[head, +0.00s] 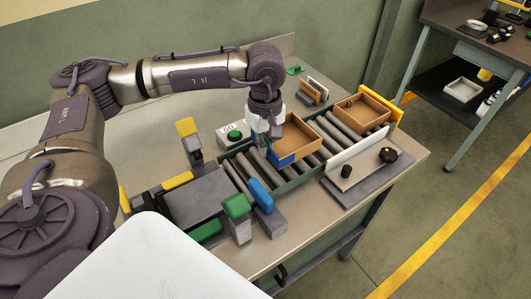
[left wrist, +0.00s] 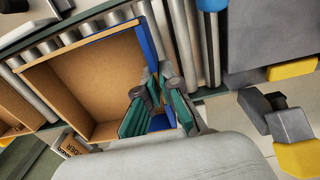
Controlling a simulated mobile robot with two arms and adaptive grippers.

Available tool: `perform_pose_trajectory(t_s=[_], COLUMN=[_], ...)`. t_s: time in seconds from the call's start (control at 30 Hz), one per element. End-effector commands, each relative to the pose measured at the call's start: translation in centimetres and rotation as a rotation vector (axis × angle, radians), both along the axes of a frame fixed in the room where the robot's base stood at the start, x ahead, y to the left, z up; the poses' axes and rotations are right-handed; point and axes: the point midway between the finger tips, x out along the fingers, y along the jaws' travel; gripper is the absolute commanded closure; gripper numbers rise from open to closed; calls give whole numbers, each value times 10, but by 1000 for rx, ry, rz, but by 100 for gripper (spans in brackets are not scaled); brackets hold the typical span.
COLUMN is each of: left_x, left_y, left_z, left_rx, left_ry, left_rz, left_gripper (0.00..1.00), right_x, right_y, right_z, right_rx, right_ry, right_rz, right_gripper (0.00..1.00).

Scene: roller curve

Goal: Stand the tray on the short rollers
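A brown tray (head: 313,146) with a blue end wall sits over the middle of the roller track. It also shows in the left wrist view (left wrist: 149,45), empty inside. My left gripper (head: 266,147) is low at the tray's blue end. In the left wrist view, its green-padded fingers (left wrist: 158,112) are apart, one on the tray's inner side and one outside, with the blue wall between them. Bare rollers (head: 237,176) lie left of the tray. A second brown tray (head: 382,107) stands at the far right end of the track. My right gripper is not in view.
A yellow end plate (head: 396,101) closes the far right end. A white fence (head: 353,150) and a plate with a black knob (head: 388,155) flank the track in front. A green button box (head: 234,134) stands behind. Blue (head: 261,195) and green (head: 237,206) blocks stand at the near left.

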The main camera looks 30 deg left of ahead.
Motion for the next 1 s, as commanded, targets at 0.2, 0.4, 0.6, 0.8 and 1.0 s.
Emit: perform_pose_trajectory(t_s=[0.2, 0.4, 0.6, 0.8, 1.0], left_x=[-1, -1, -1, -1, -1], left_y=[1, 1, 1, 1, 1], left_z=[-27, -41, -42, -44, -44], left_rx=[1, 0, 0, -1, 0], left_ry=[5, 1, 1, 1, 1], left_rz=[0, 0, 0, 0, 0], left_gripper=[100, 100, 100, 83, 69], right_x=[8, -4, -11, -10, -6], right_y=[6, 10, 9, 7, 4], right_z=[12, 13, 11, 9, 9], right_rx=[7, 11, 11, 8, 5], right_ry=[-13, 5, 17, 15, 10], right_rz=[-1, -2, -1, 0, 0], right_gripper=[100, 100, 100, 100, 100])
